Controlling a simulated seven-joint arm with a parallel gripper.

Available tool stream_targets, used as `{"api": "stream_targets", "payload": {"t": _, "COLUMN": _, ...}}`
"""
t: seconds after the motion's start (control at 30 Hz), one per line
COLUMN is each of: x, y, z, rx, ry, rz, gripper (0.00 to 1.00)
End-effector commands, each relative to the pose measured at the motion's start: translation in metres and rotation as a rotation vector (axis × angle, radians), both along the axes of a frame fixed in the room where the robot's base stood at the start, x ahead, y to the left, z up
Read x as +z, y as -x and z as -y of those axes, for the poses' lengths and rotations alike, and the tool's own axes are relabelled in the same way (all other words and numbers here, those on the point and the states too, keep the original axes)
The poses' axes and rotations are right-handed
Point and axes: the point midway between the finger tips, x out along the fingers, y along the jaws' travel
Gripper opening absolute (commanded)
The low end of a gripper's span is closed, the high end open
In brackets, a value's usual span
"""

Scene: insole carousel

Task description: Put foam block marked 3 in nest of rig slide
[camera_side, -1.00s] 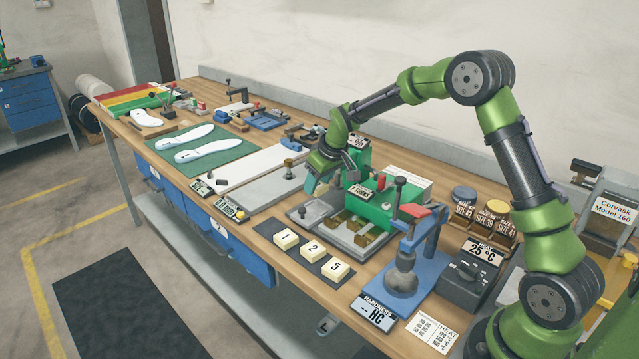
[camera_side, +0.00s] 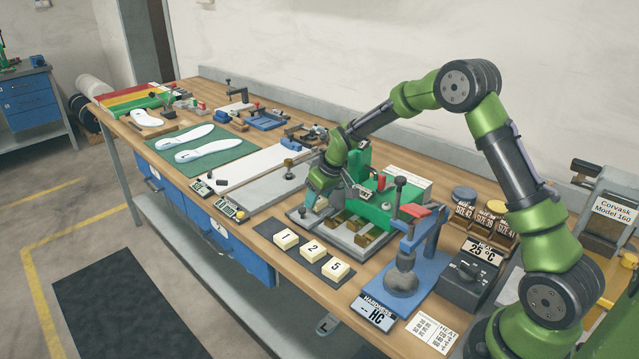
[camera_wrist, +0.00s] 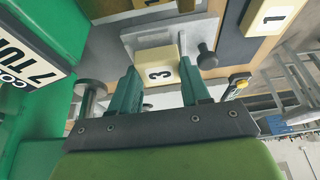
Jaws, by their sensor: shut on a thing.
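The foam block marked 3 (camera_wrist: 161,73) is cream-coloured and sits between the green fingers of my gripper (camera_wrist: 160,92) in the wrist view. My gripper is shut on it. In the wrist view the block lies over the light grey metal slide (camera_wrist: 176,29) with its dark knob; I cannot tell if it touches the nest. In the side view my gripper (camera_side: 311,196) is low at the left end of the green rig (camera_side: 375,205), and the block cannot be made out. My fingers and wrist hide much of the slide plate (camera_side: 297,214) there.
Blocks marked 1 (camera_side: 286,239), 2 (camera_side: 312,250) and 5 (camera_side: 336,269) rest on a dark strip in front of the rig. A blue hardness stand (camera_side: 425,262) is to the right. A long grey plate (camera_side: 262,188) lies to the left.

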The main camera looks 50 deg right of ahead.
Motion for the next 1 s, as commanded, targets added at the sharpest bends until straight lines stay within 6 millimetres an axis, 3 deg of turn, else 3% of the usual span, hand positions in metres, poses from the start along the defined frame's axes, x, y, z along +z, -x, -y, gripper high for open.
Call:
{"api": "stream_targets", "payload": {"t": 0.57, "x": -0.008, "y": 0.000, "z": 0.000, "rx": 0.000, "ry": 0.000, "rz": -0.001, "gripper": 0.18}}
{"api": "stream_targets", "payload": {"t": 0.6, "x": -0.007, "y": 0.000, "z": 0.000, "rx": 0.000, "ry": 0.000, "rz": 0.000, "gripper": 0.51}}
{"api": "stream_targets", "payload": {"t": 0.73, "x": -0.007, "y": 0.000, "z": 0.000, "rx": 0.000, "ry": 0.000, "rz": 0.000, "gripper": 0.71}}
{"api": "stream_targets", "payload": {"t": 0.87, "x": -0.005, "y": 0.001, "z": 0.000, "rx": 0.000, "ry": 0.000, "rz": 0.000, "gripper": 0.72}}
{"api": "stream_targets", "payload": {"t": 1.0, "x": 0.009, "y": 0.006, "z": 0.000, "rx": -0.001, "ry": 0.000, "rz": 0.003, "gripper": 0.76}}
